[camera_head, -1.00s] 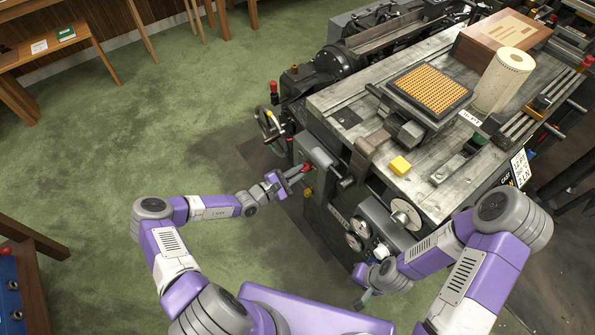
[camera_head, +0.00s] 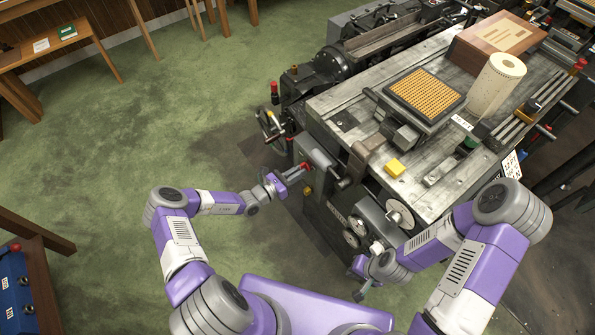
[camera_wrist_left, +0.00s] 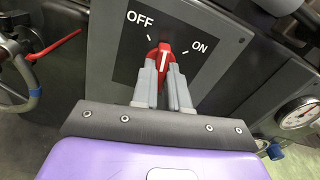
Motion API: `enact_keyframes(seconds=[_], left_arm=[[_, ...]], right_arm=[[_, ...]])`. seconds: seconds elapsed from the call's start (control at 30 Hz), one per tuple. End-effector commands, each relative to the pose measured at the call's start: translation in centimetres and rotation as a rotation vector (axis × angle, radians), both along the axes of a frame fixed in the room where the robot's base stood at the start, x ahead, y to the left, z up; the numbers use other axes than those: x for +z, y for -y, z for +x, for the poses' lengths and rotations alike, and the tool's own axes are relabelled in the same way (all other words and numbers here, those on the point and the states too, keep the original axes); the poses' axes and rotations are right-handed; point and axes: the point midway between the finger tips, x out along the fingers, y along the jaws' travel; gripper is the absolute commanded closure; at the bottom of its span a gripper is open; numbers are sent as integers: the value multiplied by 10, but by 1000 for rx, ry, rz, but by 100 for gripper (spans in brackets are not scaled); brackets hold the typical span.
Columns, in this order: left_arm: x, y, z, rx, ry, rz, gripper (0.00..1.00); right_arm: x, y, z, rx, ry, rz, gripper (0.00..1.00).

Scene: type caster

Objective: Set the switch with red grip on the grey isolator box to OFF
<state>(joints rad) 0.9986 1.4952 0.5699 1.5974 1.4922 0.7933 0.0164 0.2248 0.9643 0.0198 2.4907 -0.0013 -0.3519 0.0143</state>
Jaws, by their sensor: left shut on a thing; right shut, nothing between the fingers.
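The grey isolator box (camera_head: 312,155) is on the near side of the machine. In the left wrist view its dark plate (camera_wrist_left: 125,50) carries OFF at upper left and ON at right. The switch with the red grip (camera_wrist_left: 164,53) points up in that view, between the two marks. My left gripper (camera_wrist_left: 163,82) is shut on the red grip, one finger on each side; the fingers hide its lower part. In the head view the left gripper (camera_head: 288,177) reaches the red grip (camera_head: 305,166) from the left. My right gripper (camera_head: 359,294) is shut and empty, low by the machine's front.
A handwheel (camera_head: 270,124) with a red lever is left of the box. Dials and a round handwheel (camera_head: 399,213) are to its right.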

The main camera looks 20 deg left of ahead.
Motion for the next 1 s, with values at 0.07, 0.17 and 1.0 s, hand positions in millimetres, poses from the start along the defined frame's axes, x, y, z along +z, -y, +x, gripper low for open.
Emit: enact_keyframes(seconds=[0.07, 0.17, 1.0], left_arm=[[0, 1, -1, -1, -47, -59, 100], [-1, 1, -1, -1, -105, -131, 100], [-1, 1, -1, -1, -371, -473, 100]], right_arm=[[1, 0, 0, 0, 0, 0, 100], [2, 0, 0, 0, 0, 0, 100], [1, 0, 0, 0, 0, 0, 100]])
